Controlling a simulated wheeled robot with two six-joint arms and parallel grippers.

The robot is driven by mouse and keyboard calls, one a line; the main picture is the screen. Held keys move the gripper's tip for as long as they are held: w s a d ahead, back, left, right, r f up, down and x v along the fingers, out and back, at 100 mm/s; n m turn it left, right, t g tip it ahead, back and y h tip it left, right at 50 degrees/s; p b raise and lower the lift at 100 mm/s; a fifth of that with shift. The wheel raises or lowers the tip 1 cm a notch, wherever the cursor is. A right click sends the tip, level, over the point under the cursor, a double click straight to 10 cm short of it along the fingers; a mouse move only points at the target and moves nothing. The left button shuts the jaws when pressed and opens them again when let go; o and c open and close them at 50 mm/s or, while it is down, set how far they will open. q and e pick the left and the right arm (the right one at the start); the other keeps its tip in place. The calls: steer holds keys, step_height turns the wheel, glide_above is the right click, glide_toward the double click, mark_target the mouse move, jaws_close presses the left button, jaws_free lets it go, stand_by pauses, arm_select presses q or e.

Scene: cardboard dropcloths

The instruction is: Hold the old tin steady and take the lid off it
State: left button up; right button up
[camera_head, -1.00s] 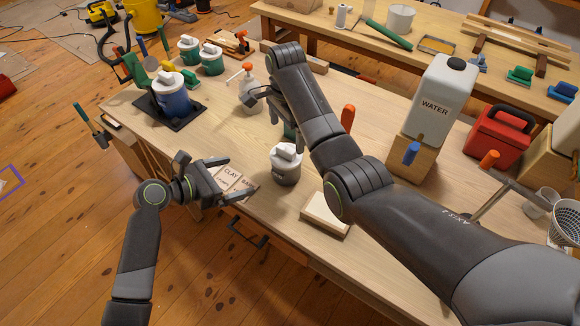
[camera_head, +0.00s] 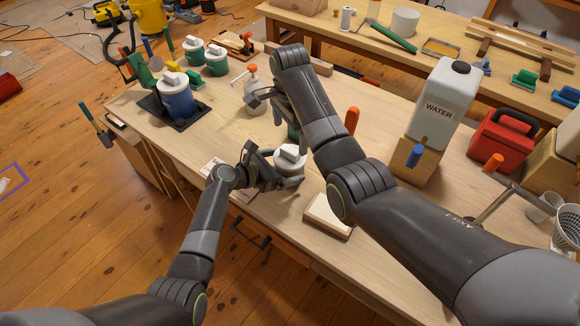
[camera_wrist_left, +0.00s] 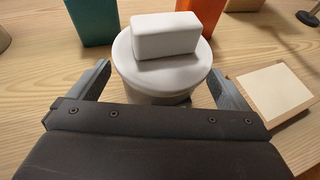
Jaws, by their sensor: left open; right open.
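The tin (camera_head: 289,171), grey with a pale lid (camera_head: 290,154), stands upright near the front edge of the bench. In the left wrist view the tin (camera_wrist_left: 150,96) sits between my left fingers, and its round lid (camera_wrist_left: 170,66) is on, with a blocky pale handle (camera_wrist_left: 166,36) on top. My left gripper (camera_head: 287,168) is open, its fingers on either side of the tin; whether they touch it I cannot tell. My right gripper (camera_head: 276,110) is open and empty, pointing down above the bench, behind the tin. It is partly hidden by my right arm.
A framed pale board (camera_head: 328,216) lies right of the tin. A water container (camera_head: 443,100) on a wooden block stands further right. A spray bottle (camera_head: 253,95) stands close to my right gripper.

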arm_select(q)
steer(key=shift+w+d+f, duration=0.15)
steer(key=shift+w+d, duration=0.05)
steer(key=shift+d, duration=0.1)
